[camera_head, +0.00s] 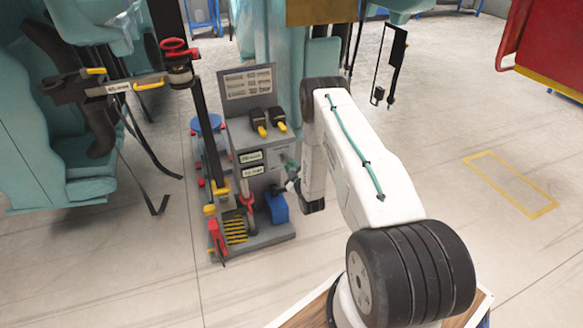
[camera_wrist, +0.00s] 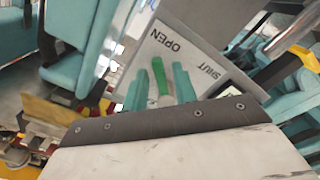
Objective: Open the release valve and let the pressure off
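The release valve's green handle (camera_wrist: 159,72) stands up between my gripper's two teal fingers in the wrist view. Behind it is a grey plate (camera_wrist: 190,45) lettered OPEN and SHUT, which appears upside down there. My gripper (camera_wrist: 161,70) is open, with one finger on each side of the handle and narrow gaps showing; I cannot tell whether either finger touches it. In the head view my gripper is small and partly hidden beside the grey control stand (camera_head: 262,205), at its right side.
The stand carries yellow-tipped black levers (camera_head: 267,120), a blue box (camera_head: 277,207) and a red-handled lever (camera_head: 246,190). A post with a red wheel (camera_head: 178,47) rises at its left. Teal coaster seats (camera_head: 60,150) are at the left.

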